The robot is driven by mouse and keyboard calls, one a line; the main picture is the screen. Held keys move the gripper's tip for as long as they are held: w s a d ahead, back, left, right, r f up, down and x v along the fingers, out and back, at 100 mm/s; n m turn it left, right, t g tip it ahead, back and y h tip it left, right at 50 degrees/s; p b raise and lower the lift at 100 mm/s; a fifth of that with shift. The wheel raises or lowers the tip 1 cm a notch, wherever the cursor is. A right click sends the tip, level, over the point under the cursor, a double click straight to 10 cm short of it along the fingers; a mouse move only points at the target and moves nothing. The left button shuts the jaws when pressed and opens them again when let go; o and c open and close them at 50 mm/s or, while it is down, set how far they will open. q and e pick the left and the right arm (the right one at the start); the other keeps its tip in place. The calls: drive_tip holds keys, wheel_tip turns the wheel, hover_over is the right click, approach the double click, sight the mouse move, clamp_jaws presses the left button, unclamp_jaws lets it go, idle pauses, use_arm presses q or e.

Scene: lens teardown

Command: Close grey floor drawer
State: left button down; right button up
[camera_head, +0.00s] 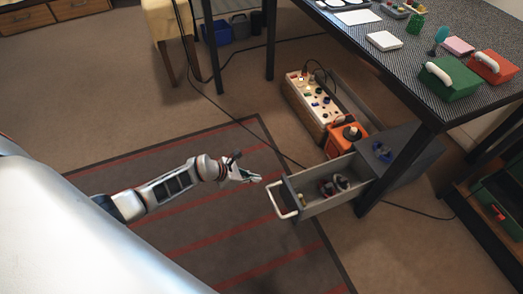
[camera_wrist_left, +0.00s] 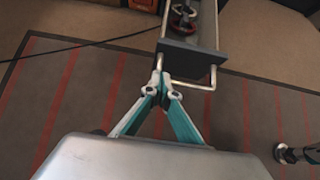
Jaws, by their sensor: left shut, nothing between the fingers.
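The grey floor drawer (camera_head: 322,199) is pulled out from its grey cabinet (camera_head: 405,160) under the table. Its front panel, with a pale bar handle (camera_head: 280,203), faces left. A few small dark and pale items lie inside the drawer. My left gripper (camera_head: 257,178) is shut and empty, just left of the drawer front near the handle. In the left wrist view the fingertips (camera_wrist_left: 160,77) meet in front of the drawer front (camera_wrist_left: 190,54), at the left end of the handle (camera_wrist_left: 212,80). I cannot tell whether they touch it.
A table leg (camera_head: 392,168) stands close beside the drawer. Dark cables (camera_head: 235,121) cross the floor. The striped rug (camera_head: 215,235) left of the drawer is clear.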

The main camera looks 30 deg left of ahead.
sight(282, 178)
use_arm(q)
drive_tip(key=b+x, duration=0.1)
drive_tip(key=x, duration=0.1)
drive_tip(key=b+x, duration=0.1)
drive_tip(key=x, duration=0.2)
drive_tip(key=s+f+b+x, duration=0.1)
drive_tip(key=x, duration=0.1)
drive_tip(key=shift+f, duration=0.2)
drive_tip(key=w, duration=0.1)
drive_tip(key=w+d, duration=0.2)
drive_tip(key=shift+w+r+b, duration=0.25)
drive_tip(key=shift+r+b, duration=0.05)
drive_tip(key=shift+w+d+r, duration=0.1)
drive_tip(key=shift+w+d, duration=0.25)
drive_tip(key=shift+w, duration=0.1)
use_arm(e)
drive_tip(key=shift+m+t+y, duration=0.5)
drive_tip(key=shift+m, duration=0.2)
drive_tip(key=shift+w+a+r, duration=0.3)
drive_tip(key=shift+a+r, duration=0.1)
drive_tip(key=shift+a, duration=0.2)
drive_tip(key=shift+w+a+r, duration=0.25)
drive_tip(key=shift+a+r, duration=0.2)
drive_tip(key=shift+a, duration=0.1)
drive_tip(key=shift+w+a+r, duration=0.3)
drive_tip(key=shift+a+r, duration=0.1)
drive_tip(key=shift+a, duration=0.2)
